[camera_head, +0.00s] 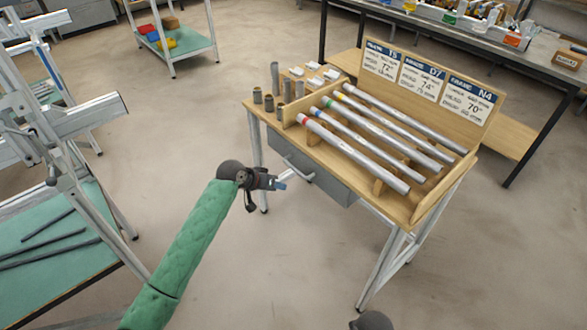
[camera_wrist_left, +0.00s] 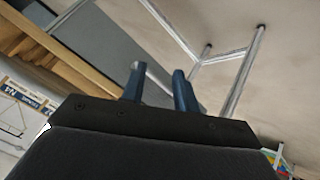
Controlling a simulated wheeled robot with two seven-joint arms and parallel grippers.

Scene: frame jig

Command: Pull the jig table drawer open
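The jig table (camera_head: 325,150) has a pale wooden top and metal legs. Its grey drawer (camera_head: 335,188) sits under the front edge and looks shut, with a light bar handle (camera_head: 298,170) across its front. My left gripper (camera_head: 283,184) is close in front of the drawer near the handle. In the left wrist view its two blue fingers (camera_wrist_left: 159,85) are apart, with the grey drawer front (camera_wrist_left: 95,45) beyond them. A pale end of the handle shows by the left fingertip; I cannot tell whether the fingers touch it.
Several metal tubes (camera_head: 375,140) and short cylinders (camera_head: 268,103) rest on the jig table, before a board of labels (camera_head: 420,78). A green-topped bench (camera_head: 50,240) stands at left. The floor (camera_head: 260,280) before the drawer is clear.

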